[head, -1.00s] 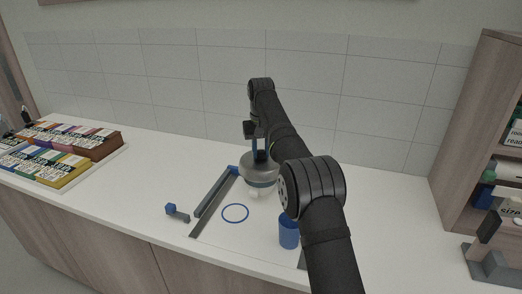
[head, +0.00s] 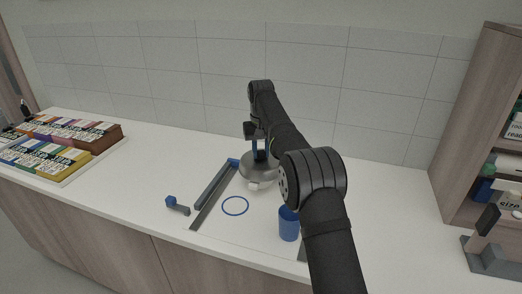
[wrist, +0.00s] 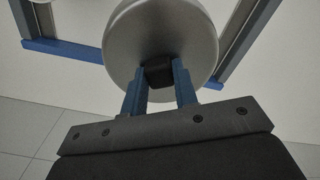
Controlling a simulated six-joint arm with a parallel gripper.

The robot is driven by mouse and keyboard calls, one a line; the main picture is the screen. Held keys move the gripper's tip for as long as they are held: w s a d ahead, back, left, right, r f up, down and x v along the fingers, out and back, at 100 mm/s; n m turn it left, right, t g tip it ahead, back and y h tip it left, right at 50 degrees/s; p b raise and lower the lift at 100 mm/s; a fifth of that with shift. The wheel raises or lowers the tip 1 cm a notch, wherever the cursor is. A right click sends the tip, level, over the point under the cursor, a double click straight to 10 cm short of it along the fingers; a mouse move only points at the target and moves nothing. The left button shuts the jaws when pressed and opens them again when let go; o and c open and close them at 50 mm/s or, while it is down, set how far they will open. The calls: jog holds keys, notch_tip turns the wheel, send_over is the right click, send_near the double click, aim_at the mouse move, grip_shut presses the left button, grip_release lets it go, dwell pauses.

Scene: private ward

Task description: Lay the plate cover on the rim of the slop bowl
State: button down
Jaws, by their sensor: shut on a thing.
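The plate cover (head: 262,178) is a grey dome with a black knob, near the back middle of the counter. My gripper (head: 259,152) is shut on its knob from above, with blue fingers on both sides. In the wrist view the cover (wrist: 150,40) fills the upper middle and the gripper (wrist: 160,80) grips the dark knob. A small white thing (head: 253,186) shows at the cover's lower front edge; I cannot tell what it is. I cannot clearly make out the slop bowl; the cover may hide it. Whether the cover touches anything below is unclear.
A grey frame with blue corners (head: 215,186) lies around the work area. A small blue-and-grey piece (head: 177,205) lies left. Boxes (head: 45,157) stand far left, shelves right.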

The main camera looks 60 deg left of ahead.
jog(key=shift+f, duration=0.3)
jog(key=c, duration=1.1)
grip_release()
jog(key=shift+o, duration=0.2)
jog(key=shift+r, duration=3.75)
jog(key=shift+f, duration=0.1)
notch_tip(320, 180, down, 8)
jog(key=shift+r, duration=0.55)
